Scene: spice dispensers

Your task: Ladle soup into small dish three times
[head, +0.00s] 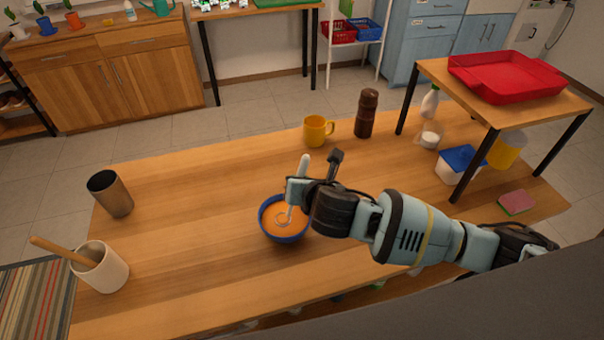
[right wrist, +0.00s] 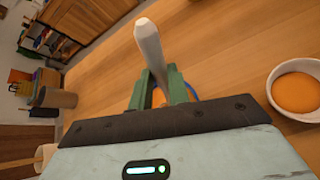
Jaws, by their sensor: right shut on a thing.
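A blue bowl (head: 283,238) of orange soup (head: 271,224) stands on the wooden table. My right gripper (head: 298,191) is over the bowl, shut on the ladle, whose pale handle (head: 304,164) sticks up above the fingers. The ladle's lower end is down in the bowl at the soup. In the right wrist view the gripper's green fingers (right wrist: 160,92) clasp the ladle handle (right wrist: 148,40). A small white dish (right wrist: 284,107) holding orange soup (right wrist: 298,92) stands at the right of that view. I cannot make this dish out in the head view. My left gripper is not in view.
A yellow mug (head: 316,131) and a brown pepper mill (head: 366,114) stand behind the bowl. A metal cup (head: 110,195) and a cream pot (head: 100,268) with a wooden tool are at the left. A raised shelf with a red tray (head: 508,90) is at the right.

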